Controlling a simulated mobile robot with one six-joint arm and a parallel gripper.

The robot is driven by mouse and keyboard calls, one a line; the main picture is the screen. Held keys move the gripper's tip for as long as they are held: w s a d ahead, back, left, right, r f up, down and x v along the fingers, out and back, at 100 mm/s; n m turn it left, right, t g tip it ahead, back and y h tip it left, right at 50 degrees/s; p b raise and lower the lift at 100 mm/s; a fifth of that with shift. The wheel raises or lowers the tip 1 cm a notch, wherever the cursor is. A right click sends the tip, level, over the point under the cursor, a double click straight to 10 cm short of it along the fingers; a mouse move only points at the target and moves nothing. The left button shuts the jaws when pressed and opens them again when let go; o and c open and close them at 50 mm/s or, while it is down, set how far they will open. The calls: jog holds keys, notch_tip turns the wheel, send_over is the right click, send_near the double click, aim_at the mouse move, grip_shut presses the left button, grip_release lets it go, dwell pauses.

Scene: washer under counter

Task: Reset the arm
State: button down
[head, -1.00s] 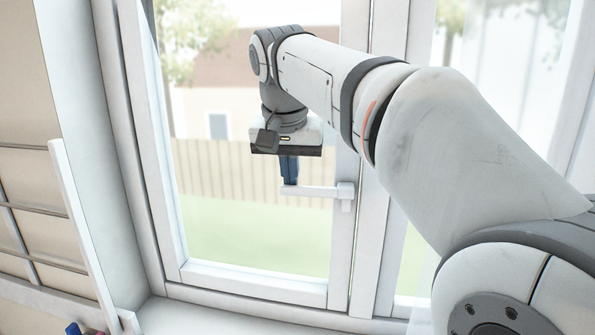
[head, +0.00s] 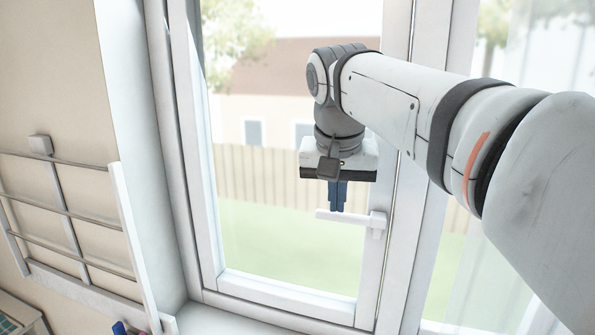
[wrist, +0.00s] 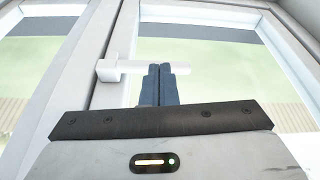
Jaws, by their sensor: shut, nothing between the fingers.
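My gripper (head: 337,209) is shut and empty, with its blue fingers pointing down in front of the window. A white window handle (head: 352,218) lies horizontally just at the fingertips. In the wrist view, the two blue fingers (wrist: 159,70) are together and overlap the handle (wrist: 120,69) in the picture. I cannot tell whether they touch it. My arm reaches in from the right side of the head view.
The white window frame (head: 203,170) surrounds the glass, and its sash looks closed. A wire rack (head: 70,215) hangs on the beige wall at the left. A sill (head: 215,318) runs below the window.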

jog(key=s+d+f+n+b, duration=0.1)
jog(key=s+f, duration=0.4)
jog(key=f, duration=0.5)
jog(key=s+d+f+b, duration=0.3)
jog(key=s+f, duration=0.2)
jog(key=f, duration=0.5)
jog(key=s+d+f+n+b, duration=0.1)
jog(key=s+f, duration=0.4)
jog(key=f, duration=0.5)
jog(key=shift+s+d+n+y+b, duration=0.15)
jog(key=shift+d+n+y+b, duration=0.25)
jog(key=shift+d, duration=0.5)
jog(key=shift+r, duration=0.2)
jog(key=c, duration=2.2)
grip_release()
